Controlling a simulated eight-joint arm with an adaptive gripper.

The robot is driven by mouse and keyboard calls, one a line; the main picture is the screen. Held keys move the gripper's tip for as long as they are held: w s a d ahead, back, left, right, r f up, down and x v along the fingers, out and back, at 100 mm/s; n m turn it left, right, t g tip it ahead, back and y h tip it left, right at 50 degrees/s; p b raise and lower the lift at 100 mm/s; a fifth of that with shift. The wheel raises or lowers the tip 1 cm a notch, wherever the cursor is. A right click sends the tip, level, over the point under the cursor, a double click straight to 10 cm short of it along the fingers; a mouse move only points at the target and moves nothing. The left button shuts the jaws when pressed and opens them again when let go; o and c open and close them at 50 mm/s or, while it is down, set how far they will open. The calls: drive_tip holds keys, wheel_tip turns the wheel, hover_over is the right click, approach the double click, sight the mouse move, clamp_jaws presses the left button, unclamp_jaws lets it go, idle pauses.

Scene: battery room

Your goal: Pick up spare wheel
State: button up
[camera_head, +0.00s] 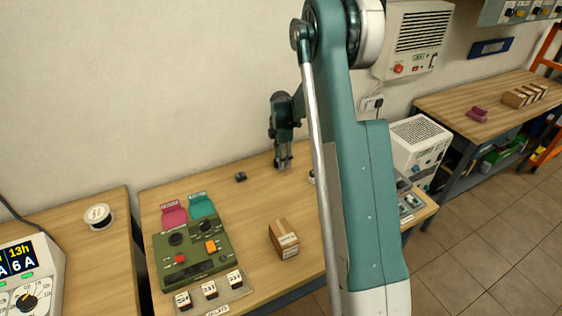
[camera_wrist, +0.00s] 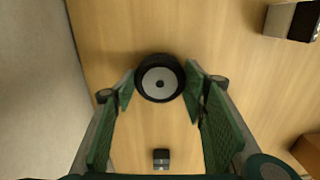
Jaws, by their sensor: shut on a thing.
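The spare wheel (camera_wrist: 159,78) is a small black tyre with a pale grey hub and a dark centre. In the wrist view it sits between the two green-padded fingers of my gripper (camera_wrist: 160,88), which is shut on it. In the head view my gripper (camera_head: 283,163) points down at the back of the middle wooden table, near the wall. The wheel cannot be made out there. Whether it touches the tabletop is not clear.
A small dark block (camera_head: 240,176) lies left of my gripper. A cardboard box (camera_head: 284,239) and a green control unit (camera_head: 190,248) stand nearer the front. The wall (camera_head: 150,90) is close behind. Bare tabletop (camera_head: 250,205) lies between.

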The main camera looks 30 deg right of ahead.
wheel_tip(320, 180, up, 10)
drive_tip(key=p, duration=0.1)
idle(0.5)
